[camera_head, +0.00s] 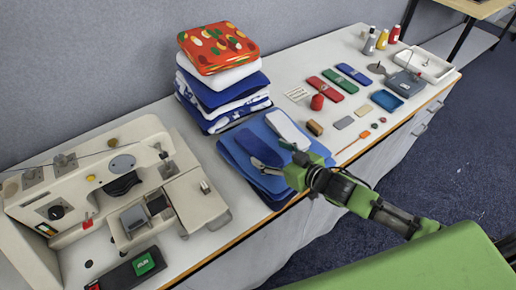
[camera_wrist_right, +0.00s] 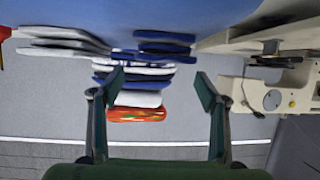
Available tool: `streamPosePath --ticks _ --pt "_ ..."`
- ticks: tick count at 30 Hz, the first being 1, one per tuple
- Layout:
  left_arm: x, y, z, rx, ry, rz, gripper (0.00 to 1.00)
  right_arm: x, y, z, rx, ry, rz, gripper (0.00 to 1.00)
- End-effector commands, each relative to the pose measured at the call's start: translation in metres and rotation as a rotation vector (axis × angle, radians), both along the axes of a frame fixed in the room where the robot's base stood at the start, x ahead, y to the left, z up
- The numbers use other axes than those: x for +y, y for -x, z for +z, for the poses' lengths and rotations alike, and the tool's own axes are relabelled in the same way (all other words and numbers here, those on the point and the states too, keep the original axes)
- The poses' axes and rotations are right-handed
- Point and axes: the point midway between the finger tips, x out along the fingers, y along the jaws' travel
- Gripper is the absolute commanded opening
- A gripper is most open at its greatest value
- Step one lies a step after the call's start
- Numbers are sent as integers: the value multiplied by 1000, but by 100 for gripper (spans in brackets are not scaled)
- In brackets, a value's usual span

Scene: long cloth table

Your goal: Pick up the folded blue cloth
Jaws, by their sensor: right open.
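A folded dark blue cloth (camera_head: 254,146) lies on a larger blue cloth or mat (camera_head: 233,165) at the table's front edge, left of a folded white cloth (camera_head: 288,129). My right gripper (camera_head: 275,157) is over the front part of the blue area, its fingers apart with nothing between them, and it hides part of it. In the wrist view, upside down, the folded blue cloth (camera_wrist_right: 165,45) shows beyond the fingers, and the white one (camera_wrist_right: 62,42) lies to its left. Whether the fingers touch the mat is unclear. My left gripper is out of view.
A tall cloth stack topped with a red patterned cloth (camera_head: 217,48) stands behind. A cream sewing machine (camera_head: 110,185) fills the left. Small coloured items, a blue tray (camera_head: 387,100) and bottles (camera_head: 382,39) lie to the right.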

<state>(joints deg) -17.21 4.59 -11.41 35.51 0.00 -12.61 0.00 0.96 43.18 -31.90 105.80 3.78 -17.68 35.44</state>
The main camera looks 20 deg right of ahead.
Motion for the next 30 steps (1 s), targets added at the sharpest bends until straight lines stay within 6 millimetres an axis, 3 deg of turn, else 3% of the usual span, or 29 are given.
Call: streamPosePath --ticks 15,25,30 --pt "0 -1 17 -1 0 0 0 19 -40 -21 0 -2 -1 68" --pt "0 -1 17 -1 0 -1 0 20 -44 -24 1 0 0 68" --pt "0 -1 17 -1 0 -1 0 20 -44 -24 1 0 0 25"
